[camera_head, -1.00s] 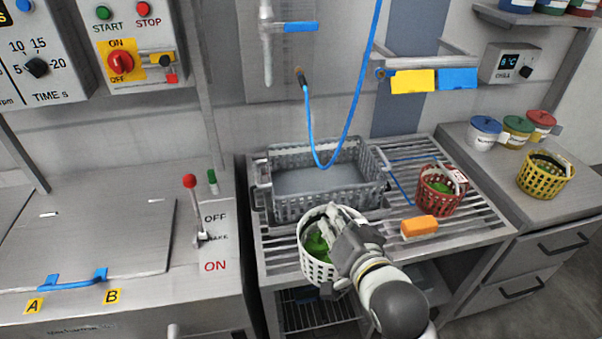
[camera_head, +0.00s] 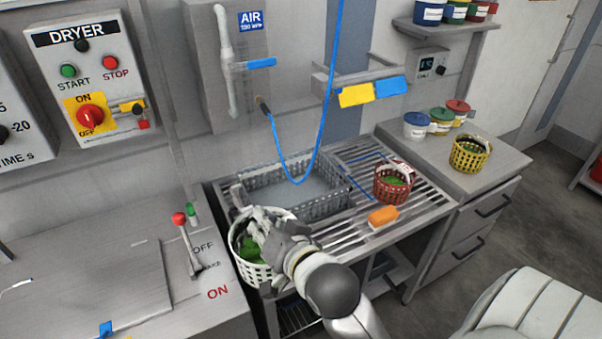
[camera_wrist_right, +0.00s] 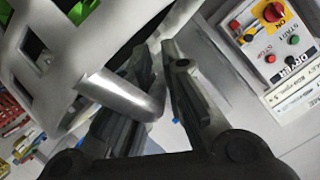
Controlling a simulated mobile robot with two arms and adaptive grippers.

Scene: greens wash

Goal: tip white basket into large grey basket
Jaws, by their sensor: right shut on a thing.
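The white basket (camera_head: 249,268) holds green leaves (camera_head: 256,249) and stands out at the front left of the slatted rack in the head view. My right gripper (camera_head: 262,228) is shut on its rim or handle. In the right wrist view, the fingers (camera_wrist_right: 160,85) of the right gripper close by a pale bar, with the white basket (camera_wrist_right: 60,45) close at the upper left. The large grey basket (camera_head: 335,199) sits just behind the white basket and looks empty. The white basket and gripper hide its front left part. My left gripper is not in view.
A red basket (camera_head: 381,190) with greens and an orange block (camera_head: 383,216) are on the rack (camera_head: 420,203). A blue hose (camera_head: 275,145) hangs over the grey basket. A red-knobbed lever (camera_head: 183,235) stands to the left. A yellow basket (camera_head: 468,156) stands at the right.

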